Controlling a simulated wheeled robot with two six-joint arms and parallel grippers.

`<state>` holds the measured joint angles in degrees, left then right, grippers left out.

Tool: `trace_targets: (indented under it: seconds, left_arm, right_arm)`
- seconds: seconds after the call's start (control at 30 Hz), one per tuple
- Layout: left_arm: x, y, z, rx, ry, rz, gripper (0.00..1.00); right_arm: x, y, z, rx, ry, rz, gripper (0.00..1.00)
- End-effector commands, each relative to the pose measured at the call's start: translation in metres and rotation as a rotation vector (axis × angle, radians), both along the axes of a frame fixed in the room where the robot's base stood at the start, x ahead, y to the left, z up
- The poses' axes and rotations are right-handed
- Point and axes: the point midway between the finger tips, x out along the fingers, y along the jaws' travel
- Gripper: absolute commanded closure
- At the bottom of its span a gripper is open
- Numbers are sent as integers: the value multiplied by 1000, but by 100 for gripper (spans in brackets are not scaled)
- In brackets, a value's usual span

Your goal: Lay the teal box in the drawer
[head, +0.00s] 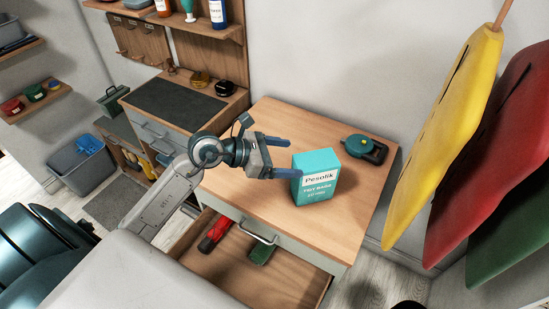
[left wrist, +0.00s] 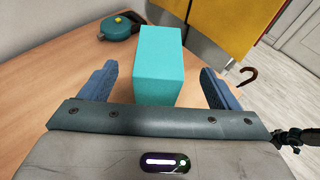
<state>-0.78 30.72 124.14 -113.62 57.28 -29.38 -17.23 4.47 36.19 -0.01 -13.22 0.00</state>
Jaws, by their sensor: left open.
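The teal box (head: 316,177), labelled "Pesolik", stands upright on the wooden tabletop (head: 350,220). My left gripper (head: 288,158) is open beside it, with its blue fingers pointing at the box. In the left wrist view the box (left wrist: 158,65) stands ahead, between the lines of the two open fingers (left wrist: 162,85), with nothing gripped. The drawer (head: 278,274) below the tabletop is pulled open. A red-and-black tool (head: 215,233) and a dark green item (head: 261,251) lie inside it. My right gripper is not seen.
A round teal-and-black tool (head: 364,148) lies behind the box, and also shows in the left wrist view (left wrist: 120,27). Yellow (head: 445,130) and red (head: 495,150) boards hang at the right. The drawer's right part is bare.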

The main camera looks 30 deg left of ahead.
Motion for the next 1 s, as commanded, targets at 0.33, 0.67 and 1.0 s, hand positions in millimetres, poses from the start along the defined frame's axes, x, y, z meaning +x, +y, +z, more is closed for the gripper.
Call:
trace_targets:
  seconds: [0.33,0.67,1.0]
  left_arm:
    - [-16,18,9,3,0,0,17]
    - [-19,20,12,-1,1,-1,17]
    - [-19,20,12,0,0,-1,17]
  right_arm:
    - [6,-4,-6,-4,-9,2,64]
    - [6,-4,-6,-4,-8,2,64]
    - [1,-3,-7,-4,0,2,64]
